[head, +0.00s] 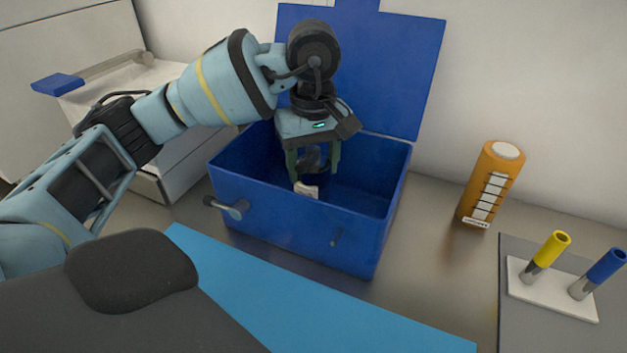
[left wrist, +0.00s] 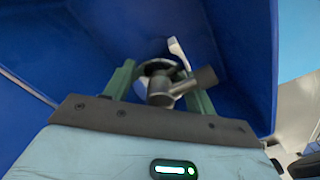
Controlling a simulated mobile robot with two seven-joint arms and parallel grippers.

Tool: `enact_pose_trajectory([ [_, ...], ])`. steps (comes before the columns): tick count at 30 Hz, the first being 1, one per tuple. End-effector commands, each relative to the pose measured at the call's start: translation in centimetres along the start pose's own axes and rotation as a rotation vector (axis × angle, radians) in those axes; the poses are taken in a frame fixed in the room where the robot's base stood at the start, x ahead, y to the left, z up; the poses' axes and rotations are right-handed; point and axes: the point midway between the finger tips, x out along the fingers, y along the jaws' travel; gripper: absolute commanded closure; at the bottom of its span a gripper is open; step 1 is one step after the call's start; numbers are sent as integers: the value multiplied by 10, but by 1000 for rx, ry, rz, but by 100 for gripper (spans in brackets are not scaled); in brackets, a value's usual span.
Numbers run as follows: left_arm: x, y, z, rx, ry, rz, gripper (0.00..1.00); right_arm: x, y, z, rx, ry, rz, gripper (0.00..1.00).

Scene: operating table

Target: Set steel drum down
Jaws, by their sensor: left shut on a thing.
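My left gripper (head: 314,170) points down inside the open blue box (head: 296,234), below the level of its rim. It is shut on the steel drum (head: 311,157), a dark grey metal piece between the two green fingers. In the left wrist view the drum (left wrist: 160,90) shows as a round grey part with a short cylinder sticking out. A small white piece (head: 306,190) shows just below the drum near the front wall; I cannot tell whether it is part of it. Whether the drum touches the box floor is hidden. My right gripper is not in view.
The box's blue lid (head: 400,70) stands open behind. A metal knob (head: 228,208) sticks out at the box's front left. An orange cylinder (head: 490,185) and a white holder (head: 550,291) with yellow and blue tubes stand to the right. A blue sheet (head: 300,310) lies in front.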

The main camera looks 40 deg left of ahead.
Motion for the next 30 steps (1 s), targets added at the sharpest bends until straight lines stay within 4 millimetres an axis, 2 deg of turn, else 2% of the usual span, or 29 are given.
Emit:
enact_pose_trajectory([
  [5, 3, 0, 0, 0, 0, 1, 74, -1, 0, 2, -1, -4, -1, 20],
  [14, 36, 0, 0, 0, 0, 2, 74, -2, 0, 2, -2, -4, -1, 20],
  [25, 41, 0, 0, 0, 0, 1, 74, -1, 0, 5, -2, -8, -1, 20],
  [26, 42, 0, 0, 0, -1, 0, 43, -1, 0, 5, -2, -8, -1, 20],
  [30, 40, 0, 0, 0, 0, 1, 25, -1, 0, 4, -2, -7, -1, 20],
])
